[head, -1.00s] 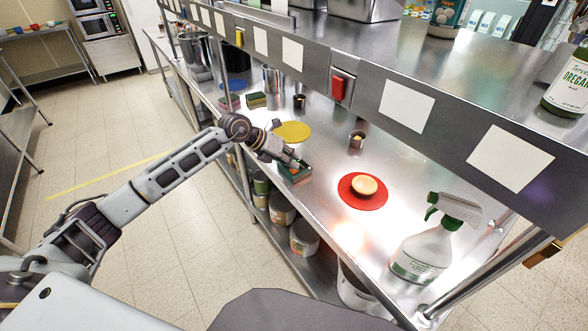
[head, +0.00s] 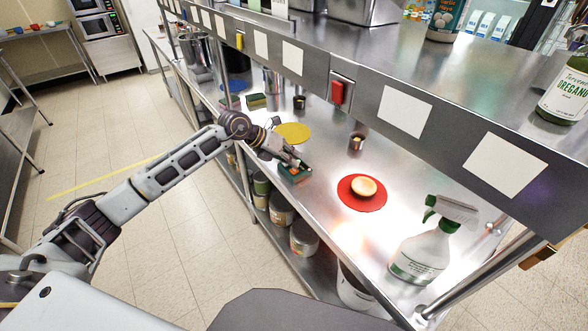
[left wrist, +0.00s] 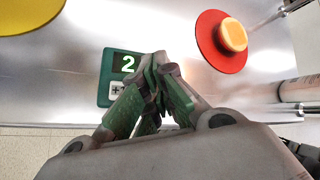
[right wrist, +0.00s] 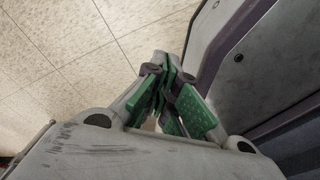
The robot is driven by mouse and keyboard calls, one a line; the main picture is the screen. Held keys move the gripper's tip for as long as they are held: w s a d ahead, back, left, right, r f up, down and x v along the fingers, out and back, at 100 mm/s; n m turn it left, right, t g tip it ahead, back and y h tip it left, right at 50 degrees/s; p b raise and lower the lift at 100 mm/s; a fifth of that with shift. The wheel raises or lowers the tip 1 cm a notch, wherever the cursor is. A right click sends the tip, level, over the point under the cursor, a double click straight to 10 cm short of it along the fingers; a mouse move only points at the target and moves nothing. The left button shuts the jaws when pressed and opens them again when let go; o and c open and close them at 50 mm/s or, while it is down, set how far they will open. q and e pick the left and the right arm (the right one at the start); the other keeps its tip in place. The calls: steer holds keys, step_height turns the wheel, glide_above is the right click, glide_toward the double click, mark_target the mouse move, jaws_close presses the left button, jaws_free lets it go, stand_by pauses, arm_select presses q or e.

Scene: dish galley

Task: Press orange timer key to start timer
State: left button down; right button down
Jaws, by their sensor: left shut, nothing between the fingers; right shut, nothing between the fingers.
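The timer is a dark green box (head: 296,175) near the front edge of the steel counter. In the left wrist view the timer (left wrist: 105,76) shows a lit "2" on its display and a plus key below it. My left gripper (head: 294,159) is shut and empty, with its fingertips over the timer. In the left wrist view the fingertips (left wrist: 158,62) cover the timer's right side, so the orange key is hidden there; I cannot tell whether they touch it. My right gripper (right wrist: 165,62) is shut and empty above the tiled floor, away from the counter.
A yellow disc (head: 292,132) lies behind the timer. A red disc (head: 352,200) with a bun (head: 364,187) lies to its right, and a small metal cup (head: 357,142) stands behind that. A spray bottle (head: 420,255) stands at the right. An overhead shelf carries a red switch (head: 338,92).

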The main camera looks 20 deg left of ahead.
arm_select(q)
steer(key=shift+r, duration=0.1)
arm_select(e)
steer(key=shift+d, duration=0.15)
steer(key=shift+d+r, duration=0.1)
steer(key=shift+d, duration=0.25)
arm_select(q)
steer(key=shift+r+p, duration=0.4)
steer(key=shift+r, duration=0.2)
steer(key=shift+r+p, duration=0.65)
steer(key=shift+r, duration=0.4)
steer(key=shift+r+p, duration=0.5)
steer(key=shift+r, duration=0.35)
arm_select(e)
steer(key=r, duration=0.3)
steer(key=shift+a, duration=0.4)
steer(key=shift+d, duration=0.2)
steer(key=shift+d, duration=0.3)
steer(key=shift+d, duration=0.1)
